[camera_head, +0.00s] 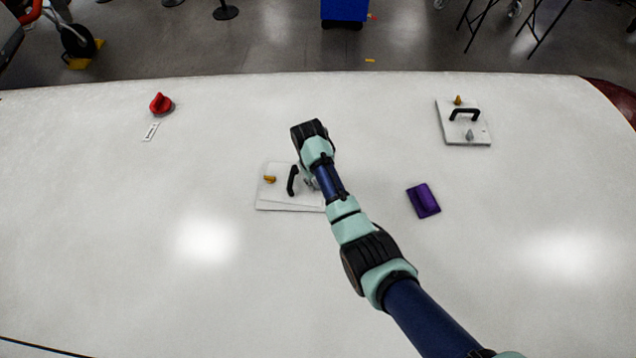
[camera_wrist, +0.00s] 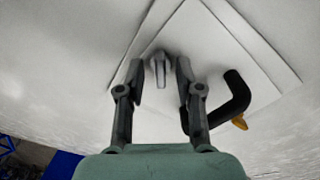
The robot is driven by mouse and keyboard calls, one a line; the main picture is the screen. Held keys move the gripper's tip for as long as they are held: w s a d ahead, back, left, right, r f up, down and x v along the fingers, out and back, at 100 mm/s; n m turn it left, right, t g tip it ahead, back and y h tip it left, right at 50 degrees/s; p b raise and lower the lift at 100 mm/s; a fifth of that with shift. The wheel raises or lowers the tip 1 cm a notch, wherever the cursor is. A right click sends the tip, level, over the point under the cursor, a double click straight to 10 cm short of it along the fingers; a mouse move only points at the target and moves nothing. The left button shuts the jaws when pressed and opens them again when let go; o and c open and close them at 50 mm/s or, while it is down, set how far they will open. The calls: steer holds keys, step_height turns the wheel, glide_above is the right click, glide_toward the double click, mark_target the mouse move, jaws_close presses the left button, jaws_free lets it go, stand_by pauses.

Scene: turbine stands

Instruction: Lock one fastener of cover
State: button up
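A white square cover (camera_head: 290,201) with a black handle (camera_head: 292,181) lies near the middle of the table, seemingly slightly skewed over a plate beneath. A gold fastener (camera_head: 269,179) stands left of the handle; it also shows in the wrist view (camera_wrist: 240,122). A grey fastener (camera_wrist: 158,72) is on the handle's other side, mostly hidden by my arm in the head view. My gripper (camera_wrist: 160,64) is open, with one finger on each side of the grey fastener. Gaps show between the fingers and the fastener; contact at the tips is unclear.
A second white cover (camera_head: 450,131) with handle and fasteners lies at the back right. A purple block (camera_head: 423,200) lies right of my arm. A red knob (camera_head: 160,102) and a small label (camera_head: 150,131) lie at the back left. The left front table is clear.

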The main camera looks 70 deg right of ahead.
steer(key=shift+f, duration=0.2)
stand_by(0.5)
jaws_close()
steer(key=m+p, duration=0.2)
steer(key=m, duration=0.1)
steer(key=shift+r, duration=0.3)
steer(key=m+p, duration=0.1)
steer(key=m, duration=0.2)
steer(key=shift+f+m, duration=0.25)
steer(key=shift+m, duration=0.35)
steer(key=shift+o, duration=1.1)
jaws_free()
